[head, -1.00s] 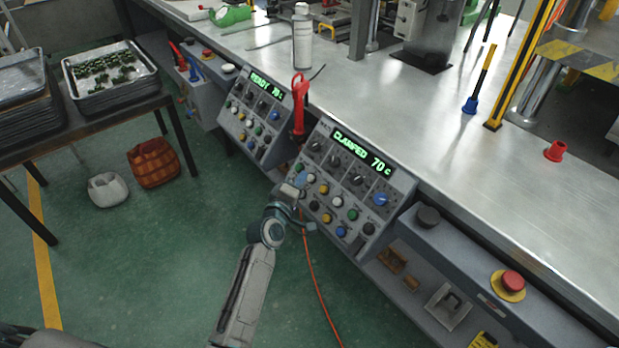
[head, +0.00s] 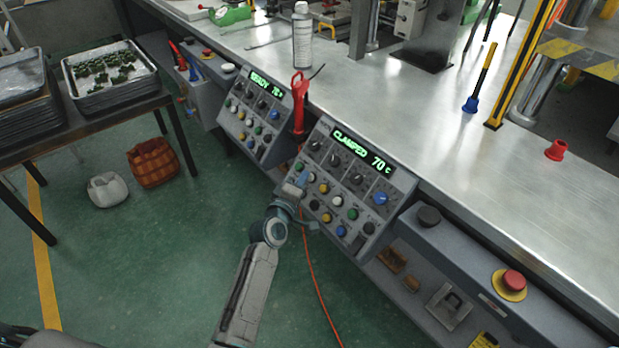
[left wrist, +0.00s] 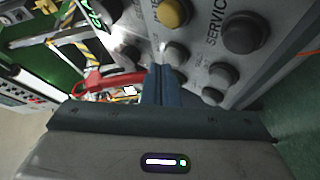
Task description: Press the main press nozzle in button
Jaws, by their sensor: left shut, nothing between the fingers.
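The control panel (head: 345,190) with the green display "CLAMPED 70 C" (head: 362,152) carries knobs and rows of coloured buttons. My left gripper (head: 302,178) is shut and empty at the panel's left edge, by the button rows. In the left wrist view, the shut blue fingertips (left wrist: 162,70) point at the panel face, just beside a grey-white button (left wrist: 175,54). I cannot tell whether they touch it. A yellow button (left wrist: 172,12), a dark button (left wrist: 245,32) and a grey button (left wrist: 221,75) are nearby. I cannot read which button is nozzle in. My right gripper is out of view.
A second panel (head: 252,120) reading "READY" stands to the left, with a red handle (head: 299,100) between the panels. A red emergency button (head: 513,281) is at lower right. An orange cable (head: 318,280) hangs below the panel.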

